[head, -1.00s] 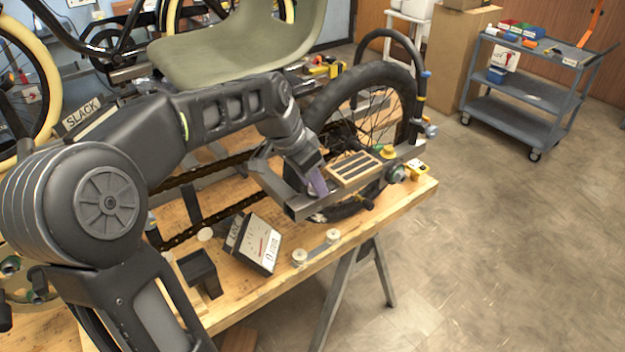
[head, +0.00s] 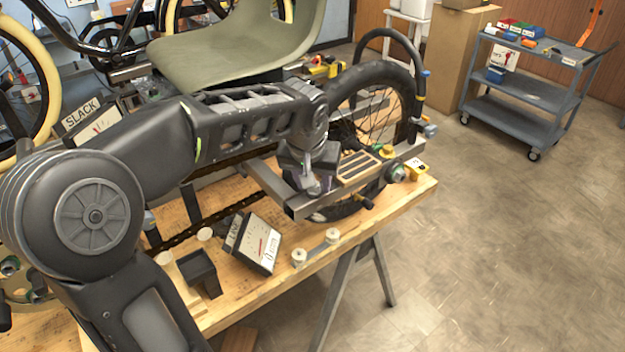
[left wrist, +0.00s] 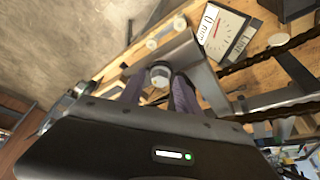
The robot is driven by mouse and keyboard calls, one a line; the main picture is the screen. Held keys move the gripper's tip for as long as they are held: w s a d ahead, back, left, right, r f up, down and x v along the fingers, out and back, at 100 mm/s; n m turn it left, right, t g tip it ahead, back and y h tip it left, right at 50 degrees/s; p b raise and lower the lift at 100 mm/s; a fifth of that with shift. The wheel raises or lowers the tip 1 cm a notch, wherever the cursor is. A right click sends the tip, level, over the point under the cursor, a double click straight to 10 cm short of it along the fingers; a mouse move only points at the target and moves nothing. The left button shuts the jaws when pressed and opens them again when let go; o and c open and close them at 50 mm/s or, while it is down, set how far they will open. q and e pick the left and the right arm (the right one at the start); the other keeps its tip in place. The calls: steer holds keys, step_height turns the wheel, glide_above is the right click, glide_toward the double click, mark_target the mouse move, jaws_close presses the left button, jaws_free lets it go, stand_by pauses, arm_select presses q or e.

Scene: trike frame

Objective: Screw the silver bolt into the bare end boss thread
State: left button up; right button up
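In the head view my left arm reaches in from the left, and its gripper (head: 311,188) points down at the near corner of the grey metal frame (head: 300,208). The fingertips are hard to make out there. In the left wrist view the two purplish fingers (left wrist: 160,88) stand apart, one on each side of a round silver piece (left wrist: 160,74), which looks like the bolt's head at the frame corner. I cannot tell whether the fingers press on it. The boss thread beneath is hidden. My right gripper is not in view.
A tilted gauge box (head: 262,247) and two small white rollers on a strip (head: 316,247) are on the wooden bench near the gripper. A slotted wooden block (head: 358,168) sits on the frame, with the wheel (head: 398,80) behind. A blue-grey cart (head: 530,92) stands at the back right.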

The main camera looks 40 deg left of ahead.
arm_select(q)
steer(key=n+y, duration=0.1)
steer(key=n, duration=0.2)
steer(key=shift+d+n+g, duration=0.1)
steer(key=shift+n+g, duration=0.3)
steer(key=shift+c, duration=0.2)
steer(key=c, duration=0.7)
steer(key=m+h, duration=0.1)
steer(key=m, duration=0.2)
steer(key=m+t, duration=0.1)
steer(key=m, duration=0.1)
steer(key=shift+a+m+h, duration=0.2)
steer(key=shift+m+h, duration=0.2)
steer(key=m+h, duration=0.1)
steer(key=m, duration=0.2)
steer(key=m+h, duration=0.1)
steer(key=m, duration=0.2)
steer(key=shift+a, duration=0.1)
steer(key=o, duration=0.7)
steer(key=shift+o, duration=0.2)
